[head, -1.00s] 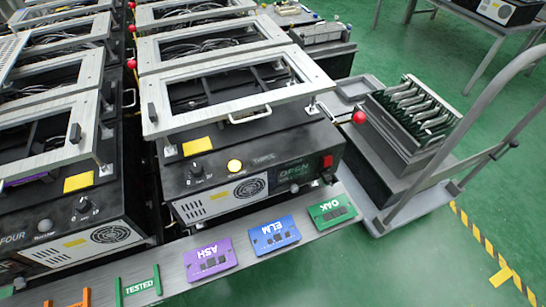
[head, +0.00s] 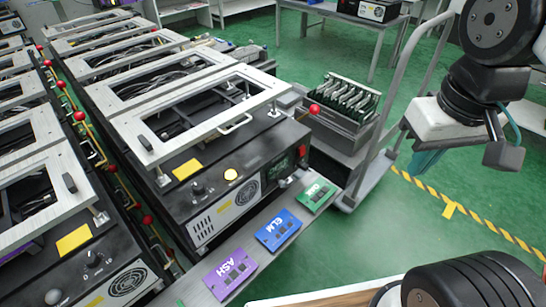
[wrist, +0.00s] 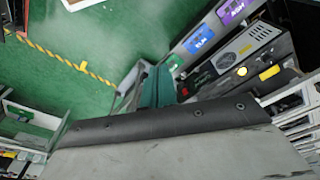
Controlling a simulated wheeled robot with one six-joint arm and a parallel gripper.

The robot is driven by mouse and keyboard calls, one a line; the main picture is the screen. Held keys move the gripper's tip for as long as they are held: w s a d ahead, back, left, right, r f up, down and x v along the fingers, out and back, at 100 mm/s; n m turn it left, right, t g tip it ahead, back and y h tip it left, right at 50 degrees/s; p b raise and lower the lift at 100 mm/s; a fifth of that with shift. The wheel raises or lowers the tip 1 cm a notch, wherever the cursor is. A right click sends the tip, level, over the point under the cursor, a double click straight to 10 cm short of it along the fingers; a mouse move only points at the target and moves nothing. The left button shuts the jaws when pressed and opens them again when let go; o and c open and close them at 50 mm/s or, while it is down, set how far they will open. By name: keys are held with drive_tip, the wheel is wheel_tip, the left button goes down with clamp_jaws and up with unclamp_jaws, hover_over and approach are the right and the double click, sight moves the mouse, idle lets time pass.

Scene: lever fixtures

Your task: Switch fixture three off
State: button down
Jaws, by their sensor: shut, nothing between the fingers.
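Fixture three (head: 205,195) is the dark box with a pale metal frame in the middle of the head view. Its front has a knob, a lit yellow button (head: 231,174), a round fan grille, a dark display and a small red switch (head: 302,150) at the right end. A lever with a red ball (head: 314,108) stands out at its right side. The lettering is too small to read now. My gripper (head: 427,162), with teal fingers, is shut and empty, well right of the fixture over the floor. The fingers also show in the wrist view (wrist: 157,87).
Purple ASH (head: 230,272), blue ELM (head: 278,230) and green OAK (head: 317,194) cards lie on a ledge before the fixture. A trolley (head: 350,165) with a card rack (head: 345,105) stands between fixture and gripper; its handle rises near my arm. Another fixture (head: 75,255) is at left.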

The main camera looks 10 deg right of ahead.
drive_tip(key=shift+a, duration=0.25)
drive_tip(key=shift+w, duration=0.1)
drive_tip(key=w+a+f+m+y, duration=0.15)
drive_tip(key=w+f, duration=0.25)
drive_tip(key=w, duration=0.6)
drive_tip(key=w+a+f+m+y, duration=0.1)
drive_tip(key=w+f+m, duration=0.25)
drive_tip(key=w, duration=0.65)
drive_tip(key=w+d+f+m, duration=0.1)
drive_tip(key=w+f+m, duration=0.2)
drive_tip(key=w+f, duration=0.3)
drive_tip(key=w+d+f+m+t, duration=0.1)
drive_tip(key=w+d+f+m, duration=0.1)
drive_tip(key=w+f, duration=0.5)
wheel_tip(320, 180, down, 3)
drive_tip(key=shift+f+m, duration=0.2)
drive_tip(key=shift+m, duration=0.2)
drive_tip(key=shift+a+h, duration=0.1)
drive_tip(key=shift+h, duration=0.15)
